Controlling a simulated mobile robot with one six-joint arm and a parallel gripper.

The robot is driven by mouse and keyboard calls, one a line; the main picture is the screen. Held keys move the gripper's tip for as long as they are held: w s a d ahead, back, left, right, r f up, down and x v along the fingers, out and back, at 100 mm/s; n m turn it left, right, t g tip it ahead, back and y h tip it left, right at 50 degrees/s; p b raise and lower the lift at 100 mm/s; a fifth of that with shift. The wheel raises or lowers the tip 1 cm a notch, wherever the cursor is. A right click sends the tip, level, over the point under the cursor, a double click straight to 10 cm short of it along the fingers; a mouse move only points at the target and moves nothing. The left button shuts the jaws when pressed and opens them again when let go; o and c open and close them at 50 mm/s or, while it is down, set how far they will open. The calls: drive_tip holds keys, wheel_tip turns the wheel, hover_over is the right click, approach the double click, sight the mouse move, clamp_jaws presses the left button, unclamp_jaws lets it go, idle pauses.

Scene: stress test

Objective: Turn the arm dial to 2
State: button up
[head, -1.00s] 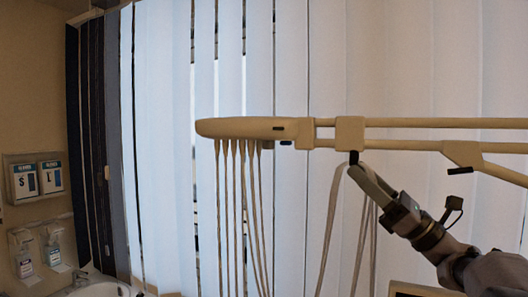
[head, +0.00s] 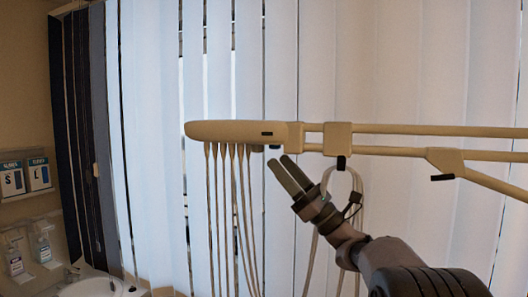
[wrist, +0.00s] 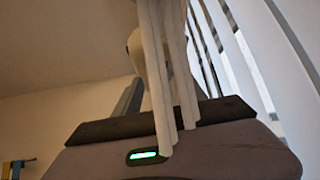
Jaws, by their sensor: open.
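A cream dental arm (head: 225,131) runs across the head view in front of the blinds. On its underside is a small dark knob (head: 274,147), which may be the dial; no numbers on it can be read. My gripper (head: 280,161) is open and empty, pointing up and left, with its two fingertips just below the knob. I cannot tell whether they touch it. In the wrist view, pale hoses (wrist: 158,75) hang across the picture in front of my gripper's body, hiding much of what lies beyond. One dark finger (wrist: 128,103) shows beside them.
Several thin hoses (head: 226,215) hang left of my gripper, and looped hoses (head: 318,245) hang behind my wrist. Pale vertical blinds (head: 390,75) fill the background. A sink (head: 92,287) and glove boxes (head: 25,178) are at the left.

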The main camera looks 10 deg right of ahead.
sight(260, 152)
drive_tip(key=w+a, duration=0.1)
drive_tip(key=w+a+r+p, duration=0.1)
drive_tip(key=w+a, duration=0.1)
drive_tip(key=shift+a+r, duration=0.2)
drive_tip(key=shift+a, duration=0.1)
drive_tip(key=shift+w+a+r+p, duration=0.2)
drive_tip(key=shift+a+r+p, duration=0.1)
drive_tip(key=shift+r+p, duration=0.1)
drive_tip(key=shift+f, duration=0.1)
